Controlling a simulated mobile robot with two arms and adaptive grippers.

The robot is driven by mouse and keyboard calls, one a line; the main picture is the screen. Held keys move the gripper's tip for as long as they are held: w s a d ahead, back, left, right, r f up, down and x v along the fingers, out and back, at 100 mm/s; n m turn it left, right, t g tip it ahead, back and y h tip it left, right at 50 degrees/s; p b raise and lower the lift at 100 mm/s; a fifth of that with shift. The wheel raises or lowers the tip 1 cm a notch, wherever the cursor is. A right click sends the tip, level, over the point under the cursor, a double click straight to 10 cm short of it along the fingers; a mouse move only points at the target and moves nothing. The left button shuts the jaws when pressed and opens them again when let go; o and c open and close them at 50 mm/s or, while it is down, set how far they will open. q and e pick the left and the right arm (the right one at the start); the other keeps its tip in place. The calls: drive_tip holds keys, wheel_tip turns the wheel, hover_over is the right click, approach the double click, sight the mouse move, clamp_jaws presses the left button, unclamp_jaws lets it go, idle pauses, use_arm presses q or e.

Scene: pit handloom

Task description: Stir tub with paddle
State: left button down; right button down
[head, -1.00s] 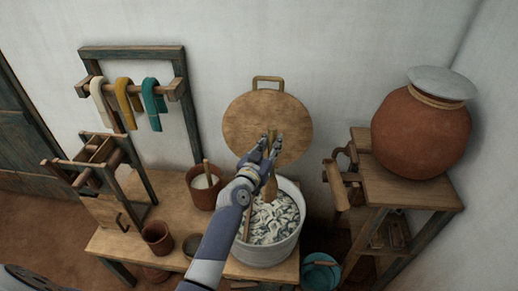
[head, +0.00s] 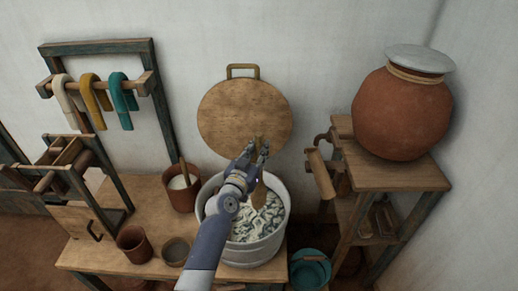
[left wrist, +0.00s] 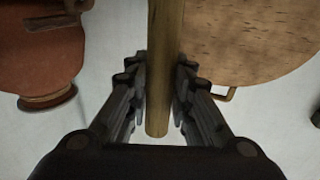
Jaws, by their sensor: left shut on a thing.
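The grey metal tub (head: 250,250) stands on the wooden table and holds pale, grey-streaked cloth or yarn. The wooden paddle (head: 259,194) stands nearly upright over the tub, its lower part among the contents. My left gripper (head: 257,150) is shut on the paddle's handle above the tub; in the left wrist view the handle (left wrist: 164,60) runs between both fingers. My arm hides the tub's left part. My right gripper does not show.
A round wooden lid (head: 245,115) leans on the wall behind the tub. A brown pot with a stick (head: 182,195) and small cups (head: 132,243) stand left of it. A teal bucket (head: 310,268) is at right. A shelf (head: 390,170) bears a large clay jar (head: 402,113).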

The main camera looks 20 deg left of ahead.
sight(257, 189)
use_arm(q)
wheel_tip(257, 189, down, 17)
drive_tip(key=b, duration=1.3)
drive_tip(key=shift+r+b, duration=0.15)
drive_tip(key=shift+b, duration=0.2)
drive_tip(key=shift+w, duration=0.1)
